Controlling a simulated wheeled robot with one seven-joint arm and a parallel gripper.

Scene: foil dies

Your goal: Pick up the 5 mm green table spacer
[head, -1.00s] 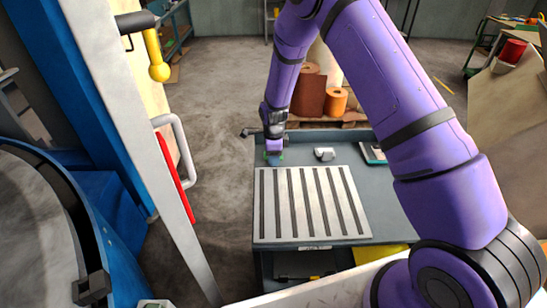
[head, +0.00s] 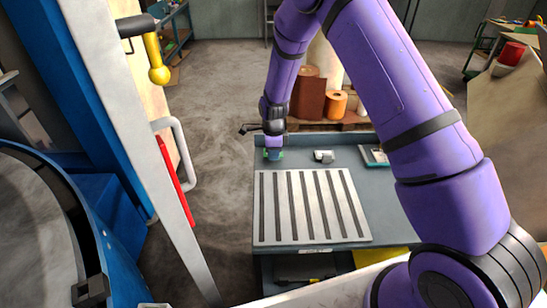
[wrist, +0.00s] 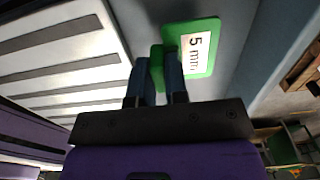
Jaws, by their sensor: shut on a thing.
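The green spacer is a flat plate with a white "5 mm" label; in the wrist view the spacer (wrist: 213,62) shows just beyond and to the right of my fingertips. My gripper (wrist: 166,68) is shut on a narrower green part of it, between the two dark fingers. In the head view my gripper (head: 273,156) points down over the far left of the grey table, with small green edges at its tips. Most of the spacer is hidden there. I cannot tell whether it touches the table.
A slotted pale plate (head: 310,205) lies on the grey table (head: 385,190), nearer than my gripper. A small white object (head: 324,156) and a teal-edged item (head: 373,155) lie to the right. Brown rolls (head: 309,95) stand on a pallet behind.

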